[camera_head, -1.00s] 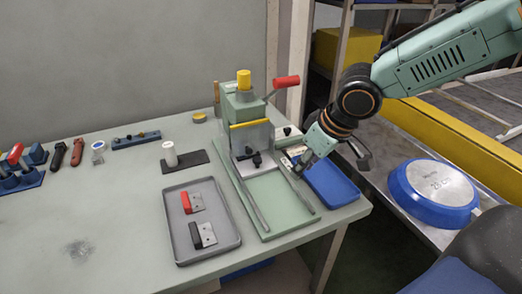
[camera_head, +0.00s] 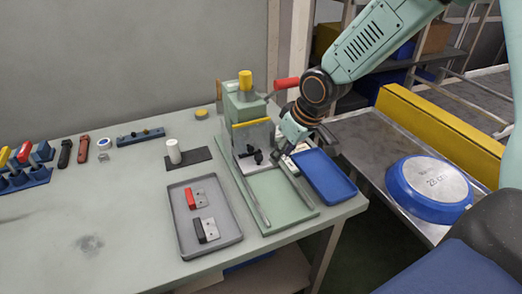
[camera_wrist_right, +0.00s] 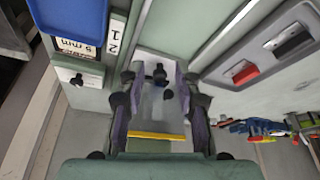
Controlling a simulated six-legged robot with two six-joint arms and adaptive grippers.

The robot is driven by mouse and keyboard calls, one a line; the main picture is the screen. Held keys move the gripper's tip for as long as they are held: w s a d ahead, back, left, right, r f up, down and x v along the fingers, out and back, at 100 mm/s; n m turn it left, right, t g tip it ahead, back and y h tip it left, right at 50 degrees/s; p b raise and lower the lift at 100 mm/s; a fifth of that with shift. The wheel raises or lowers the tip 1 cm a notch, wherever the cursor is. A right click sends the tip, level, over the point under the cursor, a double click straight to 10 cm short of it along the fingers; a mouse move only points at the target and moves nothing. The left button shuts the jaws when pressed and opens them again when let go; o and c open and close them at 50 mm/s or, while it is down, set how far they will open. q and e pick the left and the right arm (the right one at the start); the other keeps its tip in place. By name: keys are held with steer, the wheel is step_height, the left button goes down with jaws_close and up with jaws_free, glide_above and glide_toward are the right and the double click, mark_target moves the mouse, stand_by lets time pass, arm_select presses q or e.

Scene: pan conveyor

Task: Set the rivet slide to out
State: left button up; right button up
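The green rivet press (camera_head: 244,105) stands at the back of the table, with a yellow cap and a red-handled lever. A pale metal plate with a black knob (camera_head: 258,157) sits low at its front, behind a clear guard with a yellow edge; it looks like the slide. In the right wrist view the knob (camera_wrist_right: 160,75) shows beyond the fingers. My right gripper (camera_head: 283,152) is beside the press's right side, pointing down. In the wrist view its fingers (camera_wrist_right: 158,103) are apart with nothing held; contact with the press is unclear. My left gripper is not in view.
A blue tray (camera_head: 350,190) lies right of the press, near labels (camera_wrist_right: 80,45). A grey tray (camera_head: 232,240) with red and black-handled parts is at left. A blue pan (camera_head: 395,190) rests on the metal conveyor at right. The table's front left is clear.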

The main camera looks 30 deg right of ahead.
steer(key=b, duration=0.2)
glide_above(259, 156)
steer(key=s, duration=0.3)
steer(key=f, duration=0.1)
steer(key=w+f, duration=0.1)
steer(key=f+b, duration=0.1)
steer(key=shift+w+d+f, duration=0.2)
steer(key=shift+w+f, duration=0.05)
steer(key=shift+w, duration=0.15)
steer(key=shift+w+f, duration=0.35)
steer(key=shift+f, duration=0.3)
steer(key=shift+a, duration=0.1)
steer(key=shift+s+r, duration=0.1)
steer(key=shift+r, duration=0.05)
jaws_close()
